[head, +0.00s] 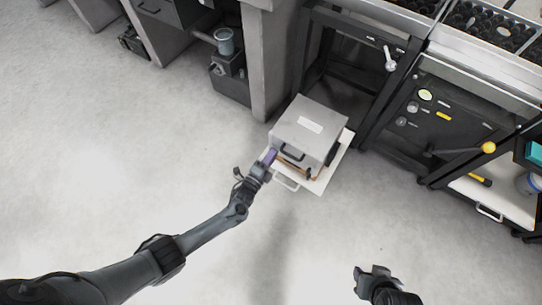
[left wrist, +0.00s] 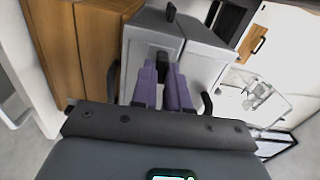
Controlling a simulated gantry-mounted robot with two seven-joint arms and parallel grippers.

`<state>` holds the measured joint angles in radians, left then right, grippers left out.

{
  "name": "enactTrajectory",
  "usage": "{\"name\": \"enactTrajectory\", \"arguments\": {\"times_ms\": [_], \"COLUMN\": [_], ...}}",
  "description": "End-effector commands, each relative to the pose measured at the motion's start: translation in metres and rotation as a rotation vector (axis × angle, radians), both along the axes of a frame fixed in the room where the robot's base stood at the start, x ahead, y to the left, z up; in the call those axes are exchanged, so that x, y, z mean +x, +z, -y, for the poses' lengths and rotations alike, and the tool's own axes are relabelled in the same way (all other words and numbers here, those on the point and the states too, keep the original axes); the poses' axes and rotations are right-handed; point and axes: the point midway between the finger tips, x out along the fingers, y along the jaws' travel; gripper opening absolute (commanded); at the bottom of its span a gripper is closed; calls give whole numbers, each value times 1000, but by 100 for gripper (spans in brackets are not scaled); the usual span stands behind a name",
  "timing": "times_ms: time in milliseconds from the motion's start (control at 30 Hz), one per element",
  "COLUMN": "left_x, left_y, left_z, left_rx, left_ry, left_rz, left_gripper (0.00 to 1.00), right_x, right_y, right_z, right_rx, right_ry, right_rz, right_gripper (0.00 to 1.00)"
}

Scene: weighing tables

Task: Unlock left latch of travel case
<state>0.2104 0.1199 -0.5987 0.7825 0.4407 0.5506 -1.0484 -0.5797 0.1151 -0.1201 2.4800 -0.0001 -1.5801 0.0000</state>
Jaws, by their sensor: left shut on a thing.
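The grey travel case (head: 305,127) has a pale label on its lid and a black front handle (head: 292,153). It is closed and sits on a white pulled-out shelf (head: 325,178). My left gripper (head: 270,155) is at the case's left front corner. In the left wrist view its purple fingers (left wrist: 163,75) are shut on a small dark piece, the left latch (left wrist: 163,60), against the grey case wall (left wrist: 196,65). The fingers hide part of the latch, so its position is unclear. My right gripper (head: 372,277) is low in the head view, far from the case.
A dark open-framed rack (head: 345,75) stands behind the case, with a grey cabinet side (head: 270,65) to its left. The floor in front is clear.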

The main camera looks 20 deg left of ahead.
Motion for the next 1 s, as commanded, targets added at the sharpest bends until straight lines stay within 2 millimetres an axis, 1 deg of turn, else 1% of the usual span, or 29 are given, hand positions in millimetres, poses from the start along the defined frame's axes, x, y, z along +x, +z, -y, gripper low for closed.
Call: {"name": "enactTrajectory", "arguments": {"times_ms": [200,667,700,833,867,1000], "left_x": [0,0,0,0,0,0], "left_y": [0,0,0,0,0,0], "left_z": [-1,-1,-1,0,0,0], "left_rx": [54,66,66,65,65,64], "left_ry": [1,1,1,1,1,0], "left_rz": [11,13,13,13,13,13], "left_gripper": [0,0,18,38,40,40], "right_x": [0,0,0,0,0,0], "right_y": [0,0,0,0,0,0], "right_z": [1,2,2,1,1,0], "right_rx": [-6,-8,-8,-6,-5,-2], "right_ry": [4,6,6,4,4,2], "right_rz": [0,-1,-1,0,0,-1], "right_gripper": [43,43,43,43,43,43]}}
